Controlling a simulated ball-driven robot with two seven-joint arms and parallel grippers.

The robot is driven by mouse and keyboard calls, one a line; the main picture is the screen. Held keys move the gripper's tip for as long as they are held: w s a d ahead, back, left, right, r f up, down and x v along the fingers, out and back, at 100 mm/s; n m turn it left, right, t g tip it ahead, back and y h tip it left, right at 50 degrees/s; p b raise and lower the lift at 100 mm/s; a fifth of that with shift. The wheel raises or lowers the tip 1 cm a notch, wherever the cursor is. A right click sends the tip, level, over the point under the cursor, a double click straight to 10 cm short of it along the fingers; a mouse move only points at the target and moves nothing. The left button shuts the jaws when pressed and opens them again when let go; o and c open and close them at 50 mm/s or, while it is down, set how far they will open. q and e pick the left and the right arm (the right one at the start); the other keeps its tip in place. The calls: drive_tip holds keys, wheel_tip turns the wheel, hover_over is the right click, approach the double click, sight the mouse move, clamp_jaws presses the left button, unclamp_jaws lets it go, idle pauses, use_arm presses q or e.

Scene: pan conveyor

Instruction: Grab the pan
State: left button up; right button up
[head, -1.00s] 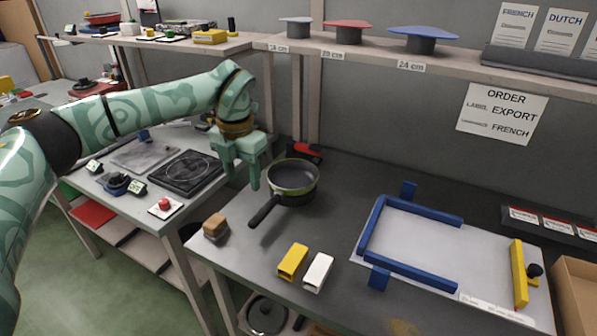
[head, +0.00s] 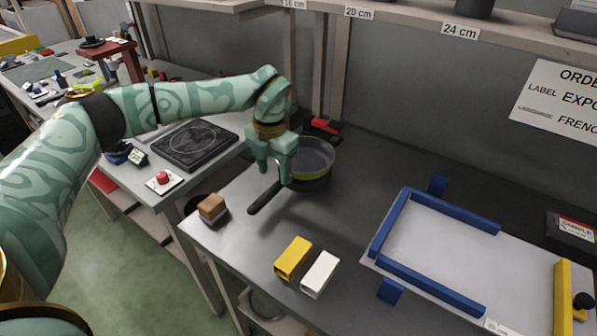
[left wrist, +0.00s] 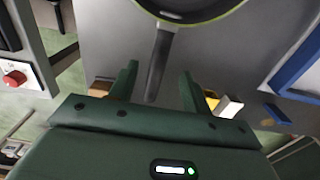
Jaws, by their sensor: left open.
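The pan (head: 314,160) sits on the grey table, dark inside with a yellow-green band on its side. Its black handle (head: 265,198) points toward the front left. My left gripper (head: 273,180) is open above the handle near the pan's side and hides part of the pan. In the left wrist view the handle (left wrist: 159,65) lies between the two green fingers of my left gripper (left wrist: 158,85), with a gap on both sides. The pan's rim (left wrist: 190,18) shows at the top there. My right gripper is not in view.
A wooden-topped block (head: 212,207), a yellow block (head: 293,257) and a white block (head: 320,274) stand near the table's front edge. A blue-railed frame (head: 420,272) lies to the right. A red-handled tool (head: 325,127) lies behind the pan.

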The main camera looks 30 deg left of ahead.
sight(275, 185)
use_arm(q)
wheel_tip(275, 185, down, 6)
drive_tip(key=shift+w+r+b, duration=0.15)
drive_tip(key=shift+r+b, duration=0.05)
drive_tip(key=shift+b, duration=1.05)
drive_tip(key=shift+r, duration=0.2)
drive_tip(key=shift+c, duration=0.7)
clamp_jaws()
drive_tip(key=shift+r, duration=0.1)
